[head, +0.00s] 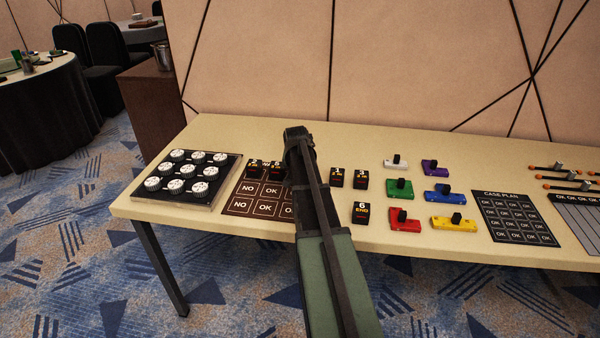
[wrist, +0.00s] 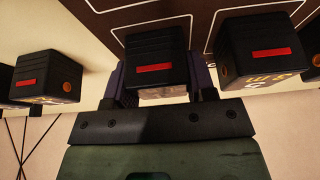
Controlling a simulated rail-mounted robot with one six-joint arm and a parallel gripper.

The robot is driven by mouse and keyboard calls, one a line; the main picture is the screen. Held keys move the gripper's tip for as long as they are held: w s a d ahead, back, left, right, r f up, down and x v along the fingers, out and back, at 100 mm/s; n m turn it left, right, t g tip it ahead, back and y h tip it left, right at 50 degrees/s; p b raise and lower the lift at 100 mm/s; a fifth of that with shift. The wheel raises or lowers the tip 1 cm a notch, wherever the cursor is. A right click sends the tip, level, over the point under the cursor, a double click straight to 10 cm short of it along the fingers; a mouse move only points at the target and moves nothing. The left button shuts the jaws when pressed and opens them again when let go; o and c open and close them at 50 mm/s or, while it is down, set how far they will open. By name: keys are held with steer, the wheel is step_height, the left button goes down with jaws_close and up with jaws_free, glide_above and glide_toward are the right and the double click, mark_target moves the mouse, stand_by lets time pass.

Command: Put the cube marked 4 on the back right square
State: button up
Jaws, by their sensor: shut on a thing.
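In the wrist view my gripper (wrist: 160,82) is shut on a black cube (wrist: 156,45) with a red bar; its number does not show. The held cube is over the brown mat's edge with white-lined squares (wrist: 120,12), beside another black cube (wrist: 255,52). I cannot tell whether it touches the mat. In the head view my arm hides the gripper, the held cube and the right column of the mat (head: 232,206). Two cubes stand on the mat's back row, at left (head: 256,167) and middle (head: 277,171).
Off the mat, right of my arm, stand two cubes (head: 337,178) (head: 360,179) and a cube marked 6 (head: 360,212). Further right are coloured blocks with black knobs (head: 399,189) and a dark plan board (head: 515,218). A panel of white dials (head: 213,193) lies left.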

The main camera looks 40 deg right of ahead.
steer(key=o, duration=0.9)
steer(key=shift+o, duration=0.2)
steer(key=p+v, duration=1.2)
steer(key=v, duration=0.1)
steer(key=s+a+n+g+y, duration=0.1)
steer(key=s+a+n, duration=0.2)
steer(key=a, duration=0.9)
steer(key=s+a+f+n+g+y, duration=0.1)
steer(key=s+a+n, duration=0.2)
steer(key=s+a, duration=0.4)
steer(key=s+a+f+n+g+y, duration=0.1)
steer(key=s+a+n, duration=0.2)
steer(key=a, duration=1.4)
steer(key=s, duration=0.2)
steer(key=shift+s+n, duration=0.3)
steer(key=shift+n, duration=0.1)
